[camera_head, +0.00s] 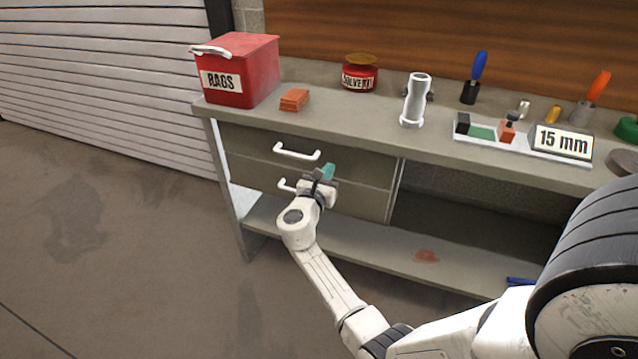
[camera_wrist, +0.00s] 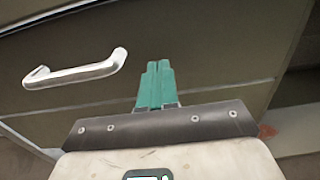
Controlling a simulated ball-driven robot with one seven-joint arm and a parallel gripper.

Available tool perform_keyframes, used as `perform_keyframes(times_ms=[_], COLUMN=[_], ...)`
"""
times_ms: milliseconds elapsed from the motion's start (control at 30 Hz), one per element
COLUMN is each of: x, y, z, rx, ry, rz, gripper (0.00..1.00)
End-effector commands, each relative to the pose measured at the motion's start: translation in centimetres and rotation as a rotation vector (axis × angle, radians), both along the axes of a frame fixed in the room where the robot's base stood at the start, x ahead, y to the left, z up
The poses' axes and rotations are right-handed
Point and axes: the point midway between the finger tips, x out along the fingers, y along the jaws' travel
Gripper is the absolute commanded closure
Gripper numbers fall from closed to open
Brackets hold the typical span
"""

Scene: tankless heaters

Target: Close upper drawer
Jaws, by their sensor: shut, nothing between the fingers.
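The upper drawer (camera_head: 250,143) is a grey-green front under the bench top, with a white bar handle (camera_head: 297,153). It looks flush or nearly so; a small gap cannot be told. The lower drawer (camera_head: 361,202) is below it, its handle (camera_head: 286,185) partly hidden by my gripper. My gripper (camera_head: 328,172) is in front of the drawers, right of the handles, its teal fingers together and empty. In the wrist view the fingers (camera_wrist: 155,85) point at a drawer front (camera_wrist: 215,50), right of a white handle (camera_wrist: 75,73). Contact cannot be told.
On the bench top (camera_head: 345,118) stand a red rags box (camera_head: 245,75), orange blocks (camera_head: 294,99), a solvent tin (camera_head: 360,77), a grey metal fitting (camera_head: 416,100) and a tray with a 15 mm sign (camera_head: 562,142). A low shelf (camera_head: 390,256) runs below. Open floor lies left.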

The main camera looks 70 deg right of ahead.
Motion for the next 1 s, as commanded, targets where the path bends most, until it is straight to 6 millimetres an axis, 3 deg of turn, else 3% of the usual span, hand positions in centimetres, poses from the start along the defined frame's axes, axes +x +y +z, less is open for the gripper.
perform_keyframes(times_ms=[600, 1000], x=[-0.2, -0.3], y=[9.8, 10.7], z=[-0.1, -0.1], rx=[-0.001, -0.002], ry=[0.006, 0.005], rz=[0.003, 0.001], gripper=[1.00, 1.00])
